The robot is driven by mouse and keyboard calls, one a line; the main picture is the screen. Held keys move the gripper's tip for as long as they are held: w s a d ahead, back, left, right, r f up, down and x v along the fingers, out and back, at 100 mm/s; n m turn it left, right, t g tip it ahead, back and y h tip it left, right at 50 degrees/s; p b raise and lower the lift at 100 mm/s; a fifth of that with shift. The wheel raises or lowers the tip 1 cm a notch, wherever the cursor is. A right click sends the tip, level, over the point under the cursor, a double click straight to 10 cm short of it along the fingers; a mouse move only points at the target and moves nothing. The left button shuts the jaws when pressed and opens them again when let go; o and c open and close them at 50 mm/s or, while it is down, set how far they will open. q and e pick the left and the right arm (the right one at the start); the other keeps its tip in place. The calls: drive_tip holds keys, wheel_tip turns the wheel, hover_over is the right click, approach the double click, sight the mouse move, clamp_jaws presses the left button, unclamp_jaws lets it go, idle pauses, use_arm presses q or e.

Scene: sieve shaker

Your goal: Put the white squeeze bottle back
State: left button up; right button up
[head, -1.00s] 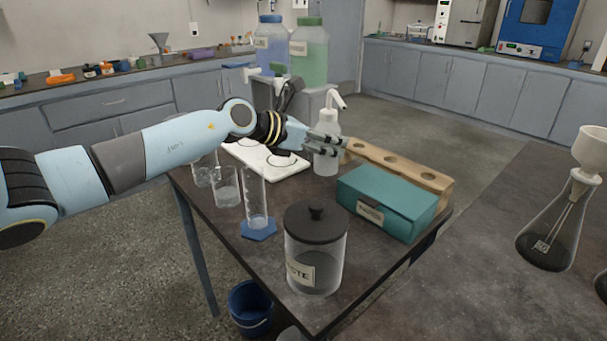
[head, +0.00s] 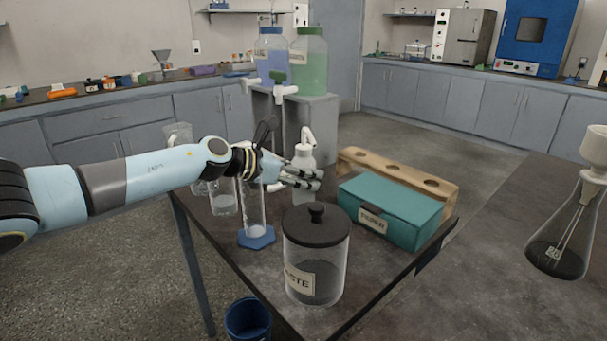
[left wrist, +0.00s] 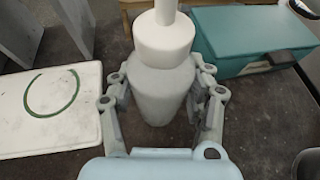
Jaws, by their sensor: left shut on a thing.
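The white squeeze bottle (head: 303,172) stands upright over the dark table, in front of the wooden rack. My left gripper (head: 305,178) comes from the left and is shut on the bottle's body. In the left wrist view the bottle (left wrist: 163,75) sits between the two fingers (left wrist: 163,100), which touch its sides. Whether its base touches the table is hard to tell. A white board with a green ring (left wrist: 50,110) lies left of the bottle in the left wrist view. My right gripper is not in view.
A teal box (head: 395,208) and a wooden rack with holes (head: 445,190) stand right of the bottle. A lidded waste jar (head: 318,265), a measuring cylinder with blue base (head: 257,238) and a beaker (head: 223,200) stand in front and left. Large blue and green carboys are behind.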

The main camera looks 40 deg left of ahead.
use_arm(q)
drive_tip(key=o, duration=0.6)
drive_tip(key=shift+o, duration=0.2)
drive_tip(key=shift+s+r, duration=0.15)
drive_tip(key=v, duration=0.5)
drive_tip(key=shift+s+a, duration=0.15)
drive_tip(key=shift+s, duration=0.1)
drive_tip(key=shift+v, duration=0.85)
drive_tip(key=shift+w+r, duration=0.1)
